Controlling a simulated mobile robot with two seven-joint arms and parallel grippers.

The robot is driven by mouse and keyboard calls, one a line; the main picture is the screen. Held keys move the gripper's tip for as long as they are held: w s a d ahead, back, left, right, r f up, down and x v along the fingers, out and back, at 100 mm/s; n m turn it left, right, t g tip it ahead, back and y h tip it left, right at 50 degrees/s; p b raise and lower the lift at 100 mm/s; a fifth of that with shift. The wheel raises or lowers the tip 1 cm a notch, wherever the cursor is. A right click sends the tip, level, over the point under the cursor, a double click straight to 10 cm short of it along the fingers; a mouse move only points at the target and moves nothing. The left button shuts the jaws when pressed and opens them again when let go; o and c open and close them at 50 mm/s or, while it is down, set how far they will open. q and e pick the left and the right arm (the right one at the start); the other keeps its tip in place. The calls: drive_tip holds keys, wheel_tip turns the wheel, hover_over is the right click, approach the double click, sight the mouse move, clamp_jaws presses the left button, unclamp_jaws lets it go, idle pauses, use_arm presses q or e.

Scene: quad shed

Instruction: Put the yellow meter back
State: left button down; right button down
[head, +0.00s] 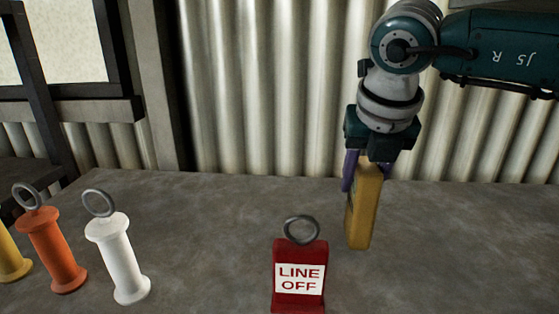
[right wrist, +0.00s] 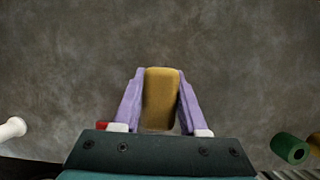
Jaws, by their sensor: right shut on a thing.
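The yellow meter (head: 362,212) is a tall mustard-yellow block, hanging upright below my right gripper (head: 367,172) in the head view. The right gripper is shut on it, with purple fingers on both sides. In the right wrist view the meter (right wrist: 160,98) sits between the two purple fingers of the right gripper (right wrist: 160,90). I cannot tell whether its lower end touches the grey worktop (head: 210,230). My left gripper is in neither view.
A red "LINE OFF" block (head: 299,278) with a ring stands just left of the meter. White (head: 122,262), orange (head: 55,252) and yellow (head: 8,258) ringed spools stand at left. A green cylinder (right wrist: 289,148) shows in the right wrist view. The worktop behind the red block is clear.

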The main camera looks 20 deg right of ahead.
drive_tip(key=shift+f, duration=0.3)
drive_tip(key=c, duration=0.9)
unclamp_jaws()
drive_tip(key=shift+f, duration=0.15)
drive_tip(key=o, duration=0.5)
drive_tip(key=shift+c, duration=0.2)
